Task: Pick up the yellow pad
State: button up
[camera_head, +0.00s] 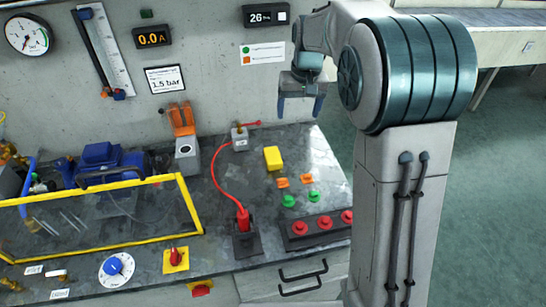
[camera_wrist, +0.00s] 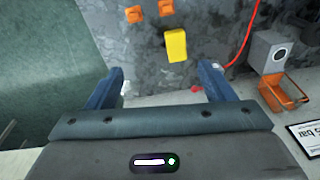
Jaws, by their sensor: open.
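The yellow pad (camera_head: 272,158) is a small upright-looking block on the dark stone-patterned bench top, right of the middle in the head view. It also shows in the wrist view (camera_wrist: 176,45), beyond the fingertips and a little right of the middle. My gripper (camera_head: 301,108) hangs over the back of the bench, behind and to the right of the pad, apart from it. Its two blue fingers are spread with nothing between them, as the wrist view (camera_wrist: 162,72) shows. Nothing hides the pad.
Orange pieces (camera_head: 282,183) and green pieces (camera_head: 289,200) lie in front of the pad. A grey box (camera_head: 240,140) with a red cable stands to its left. A strip with red knobs (camera_head: 320,226) lies at the front. The wall (camera_head: 215,60) rises behind.

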jog(key=n+g+b, duration=0.1)
jog(key=b, duration=0.1)
send_over(273, 155)
notch_tip(273, 155, down, 12)
jog(key=f, duration=0.1)
jog(key=shift+h, duration=0.4)
jog(key=f, duration=0.5)
jog(key=f+p, duration=0.1)
jog(key=f, duration=0.2)
jog(key=shift+w+a+f, duration=0.1)
jog(key=shift+w+f, duration=0.15)
jog(key=shift+w, duration=0.05)
jog(key=shift+s+f+p, duration=0.15)
jog(key=shift+f+p, duration=0.3)
jog(key=shift+f, duration=0.85)
jog(key=shift+s+f+p, duration=0.1)
jog(key=shift+f+p, duration=0.35)
jog(key=shift+f, duration=0.85)
jog(key=c, duration=1)
